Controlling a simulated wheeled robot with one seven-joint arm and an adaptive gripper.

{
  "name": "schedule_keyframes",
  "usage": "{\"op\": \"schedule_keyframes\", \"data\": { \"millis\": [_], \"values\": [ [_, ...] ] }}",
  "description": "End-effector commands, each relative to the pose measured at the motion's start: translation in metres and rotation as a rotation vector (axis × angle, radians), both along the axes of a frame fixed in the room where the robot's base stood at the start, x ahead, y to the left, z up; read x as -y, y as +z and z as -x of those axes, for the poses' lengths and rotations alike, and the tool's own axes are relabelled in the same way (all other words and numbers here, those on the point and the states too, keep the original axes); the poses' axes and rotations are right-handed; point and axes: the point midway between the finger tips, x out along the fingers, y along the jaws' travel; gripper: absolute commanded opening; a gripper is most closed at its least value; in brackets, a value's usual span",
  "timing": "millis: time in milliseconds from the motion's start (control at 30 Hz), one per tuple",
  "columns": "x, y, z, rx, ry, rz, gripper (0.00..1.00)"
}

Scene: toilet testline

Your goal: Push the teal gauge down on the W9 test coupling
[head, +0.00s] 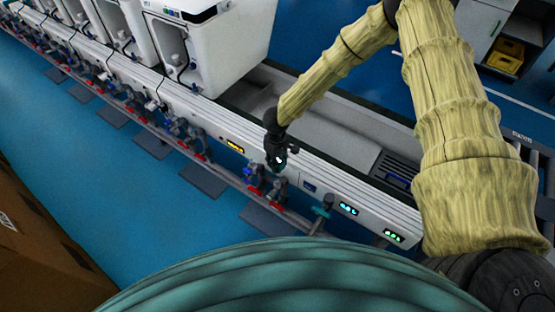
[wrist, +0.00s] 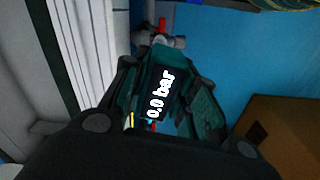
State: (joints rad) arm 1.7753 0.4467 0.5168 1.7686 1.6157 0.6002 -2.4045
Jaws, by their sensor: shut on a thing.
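My gripper (head: 276,152) is shut on the teal gauge (wrist: 152,62), whose dark display reads "0.0 bar" in the wrist view. In the head view the gauge is mostly hidden by the gripper, with only a small bright spot of its display showing. The gripper is at the front face of the white line, just above grey couplings with red and blue parts (head: 278,189). A grey fitting with a red handle (wrist: 164,38) shows beyond the gauge in the wrist view. I cannot read a W9 label or tell whether the gauge touches a coupling.
A teal-topped fitting (head: 322,210) stands on the rail to the right. More couplings run along the rail to the left. White toilet units (head: 205,45) stand on the line at upper left. A brown box (head: 40,250) is at lower left.

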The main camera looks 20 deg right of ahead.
Motion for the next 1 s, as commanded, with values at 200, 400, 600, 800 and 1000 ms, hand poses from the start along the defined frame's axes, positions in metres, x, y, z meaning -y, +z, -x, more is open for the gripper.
{"op": "schedule_keyframes", "data": {
  "millis": [200, 400, 600, 800, 1000],
  "values": [
    [0.0, -0.012, 0.0, 0.0, 0.0, 0.0, 0.02],
    [0.0, -0.027, 0.0, 0.001, 0.0, 0.0, 0.02],
    [-0.001, -0.041, 0.0, 0.001, 0.0, 0.0, 0.02],
    [-0.001, -0.055, 0.0, 0.001, 0.0, 0.0, 0.02],
    [-0.001, -0.062, 0.0, 0.001, 0.0, 0.0, 0.02]
  ]
}}
